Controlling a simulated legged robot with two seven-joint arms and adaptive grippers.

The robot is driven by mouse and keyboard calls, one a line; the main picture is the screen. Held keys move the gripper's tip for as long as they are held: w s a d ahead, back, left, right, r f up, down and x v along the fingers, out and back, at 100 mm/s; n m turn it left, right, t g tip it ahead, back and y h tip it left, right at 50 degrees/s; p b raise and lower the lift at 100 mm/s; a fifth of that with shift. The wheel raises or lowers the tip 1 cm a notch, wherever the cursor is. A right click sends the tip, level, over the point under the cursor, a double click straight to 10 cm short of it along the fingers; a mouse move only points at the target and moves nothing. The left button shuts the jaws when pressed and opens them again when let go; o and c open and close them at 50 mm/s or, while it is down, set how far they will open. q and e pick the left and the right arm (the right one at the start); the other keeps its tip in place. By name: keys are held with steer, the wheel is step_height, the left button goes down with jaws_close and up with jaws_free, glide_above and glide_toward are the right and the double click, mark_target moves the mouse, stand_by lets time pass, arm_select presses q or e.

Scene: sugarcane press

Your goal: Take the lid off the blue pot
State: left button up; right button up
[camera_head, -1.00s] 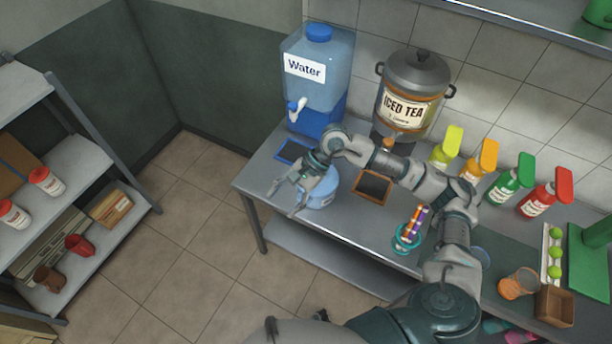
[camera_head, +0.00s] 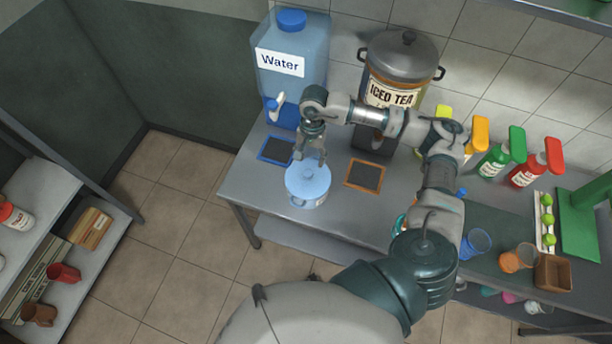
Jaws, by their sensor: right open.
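The light blue pot (camera_head: 309,197) stands on the grey counter near its front left part. Its lid (camera_head: 307,178) sits on top, with a small knob at the centre. My right gripper (camera_head: 310,161) points down just above and behind the lid's knob. Its fingers are apart and hold nothing. I cannot tell whether a fingertip touches the knob. My left gripper does not show.
The water dispenser (camera_head: 290,75) and the iced tea urn (camera_head: 398,65) stand behind. A blue-framed mat (camera_head: 276,150) and a brown-framed mat (camera_head: 365,176) flank the pot. Several syrup bottles, cups and a green press (camera_head: 585,220) are at the right. Counter (camera_head: 250,190) left of the pot is clear.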

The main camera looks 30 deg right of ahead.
mark_target(309, 173)
steer(key=f, duration=0.3)
steer(key=shift+w+d+f, duration=0.15)
steer(key=shift+w+d, duration=0.1)
steer(key=shift+s+d+f+p, duration=0.15)
steer(key=shift+d+f+p, duration=0.15)
steer(key=shift+f, duration=0.3)
steer(key=f, duration=0.1)
steer(key=a+f+p, duration=0.1)
steer(key=a+f, duration=0.1)
steer(key=f, duration=0.1)
steer(key=shift+s+a, duration=0.1)
steer(key=shift+s, duration=0.2)
steer(key=shift+a+f, duration=0.1)
steer(key=shift+f, duration=0.15)
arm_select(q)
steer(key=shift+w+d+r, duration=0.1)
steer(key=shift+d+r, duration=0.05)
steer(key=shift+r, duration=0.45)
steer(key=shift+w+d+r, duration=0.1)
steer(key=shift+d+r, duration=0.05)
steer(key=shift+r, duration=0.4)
arm_select(e)
steer(key=shift+s+d, duration=0.1)
steer(key=shift+d, duration=0.3)
jaws_close()
